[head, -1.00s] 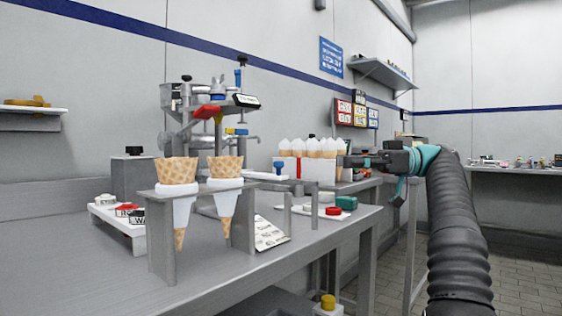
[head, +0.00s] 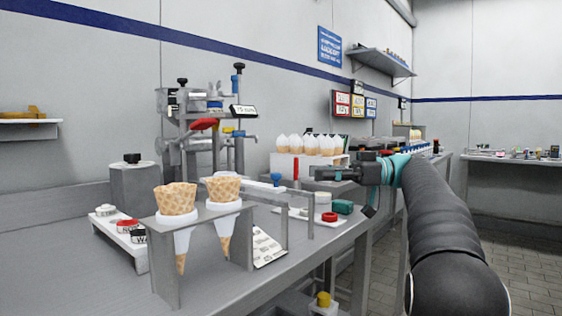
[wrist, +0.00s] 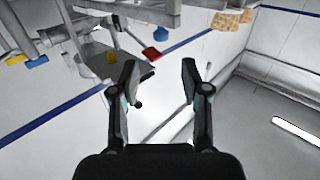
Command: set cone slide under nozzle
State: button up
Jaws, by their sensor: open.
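The dispensing machine (head: 205,115) stands on the bench against the wall, with red, yellow and blue parts in its nozzle area. A pale slide with a blue knob (head: 276,180) lies low to its right; I take this as the cone slide. My gripper (head: 318,174) is open and empty, right of the blue knob and in front of the white cone box. In the wrist view its fingers (wrist: 158,82) stand apart with nothing between them. The machine (wrist: 100,40) appears there at upper left, apart from the fingers. The exact nozzle opening is not clear.
Two waffle cones (head: 175,200) sit in a grey holder on the near bench. White-topped cones (head: 310,145) stand in a white box behind my gripper. A red lid (head: 329,217) and a green block (head: 342,207) lie below it. Bare bench (head: 230,285) is at front.

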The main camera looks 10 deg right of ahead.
aim_at(282, 187)
jog(key=shift+w+a+b, duration=0.15)
jog(key=shift+w+a, duration=0.05)
jog(key=shift+a, duration=1.3)
jog(key=shift+w+a+b, duration=0.15)
jog(key=shift+w+a, duration=0.05)
jog(key=shift+a, duration=1.35)
jog(key=shift+w+a+b, duration=0.15)
jog(key=shift+w+a, duration=0.05)
jog(key=shift+a, duration=1.3)
grip_shut()
jog(key=shift+w, duration=0.1)
